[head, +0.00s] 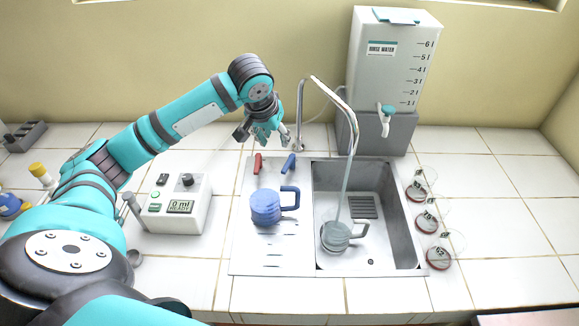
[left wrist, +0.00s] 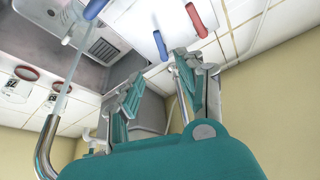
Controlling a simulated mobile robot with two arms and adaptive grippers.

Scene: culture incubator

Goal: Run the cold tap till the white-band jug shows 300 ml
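A grey-green see-through jug (head: 336,238) stands in the sink (head: 386,252) under the spout (head: 350,118); a thin water stream (head: 345,185) runs down into it. Its band and water level are too small to read. A blue jug (head: 266,208) stands on the drainboard. At the back of the drainboard are a red tap lever (head: 257,163) and a blue tap lever (head: 289,163); both show in the left wrist view, red (left wrist: 195,20) and blue (left wrist: 160,46). My left gripper (head: 264,136) is empty, just behind and above the levers, with fingers (left wrist: 165,92) apart. My right gripper is out of view.
A rinse water tank (head: 394,60) stands on a grey block behind the sink. A white device (head: 175,205) reading 0 ml is left of the drainboard. Several red-rimmed dishes (head: 438,258) lie right of the sink. The far right counter is clear.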

